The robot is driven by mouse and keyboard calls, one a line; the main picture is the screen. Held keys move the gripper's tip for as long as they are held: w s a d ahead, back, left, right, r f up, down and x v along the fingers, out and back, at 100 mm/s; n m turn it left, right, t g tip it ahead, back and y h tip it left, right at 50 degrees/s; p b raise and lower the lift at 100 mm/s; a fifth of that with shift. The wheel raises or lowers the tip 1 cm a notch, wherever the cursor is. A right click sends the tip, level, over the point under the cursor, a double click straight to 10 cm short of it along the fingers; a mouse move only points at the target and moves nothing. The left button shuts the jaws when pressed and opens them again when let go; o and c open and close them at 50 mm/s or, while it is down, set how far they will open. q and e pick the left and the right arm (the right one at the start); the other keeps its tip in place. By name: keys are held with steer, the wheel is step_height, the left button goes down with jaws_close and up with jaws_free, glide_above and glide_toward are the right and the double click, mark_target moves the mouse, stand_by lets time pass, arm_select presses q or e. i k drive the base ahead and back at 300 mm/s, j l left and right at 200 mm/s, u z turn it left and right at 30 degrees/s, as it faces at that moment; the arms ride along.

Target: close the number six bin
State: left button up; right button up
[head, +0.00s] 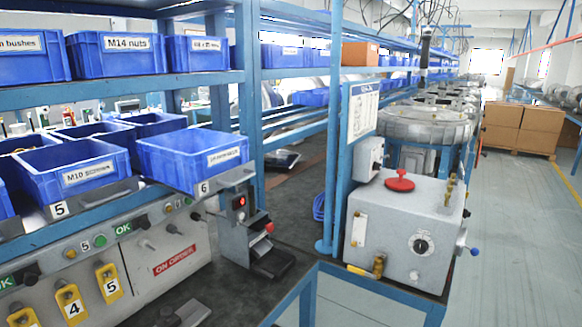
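The number six bin (190,150) is a blue open bin with a white label. It sits at the right end of the lower shelf row, on a grey tray whose front plate carries a "6" (203,188). Its front stands out further than the front of the number five bin (75,172) to its left, so it looks pulled forward over the bench. The space behind it is partly hidden. Neither of my grippers is in view.
Below the bins is a grey panel (160,250) with buttons and yellow numbered tags. A dark device with a red light (240,203) stands just under and right of bin six. A grey box with a red knob (400,180) stands further right.

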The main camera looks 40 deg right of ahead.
mark_target(201, 159)
steer(key=z, duration=0.75)
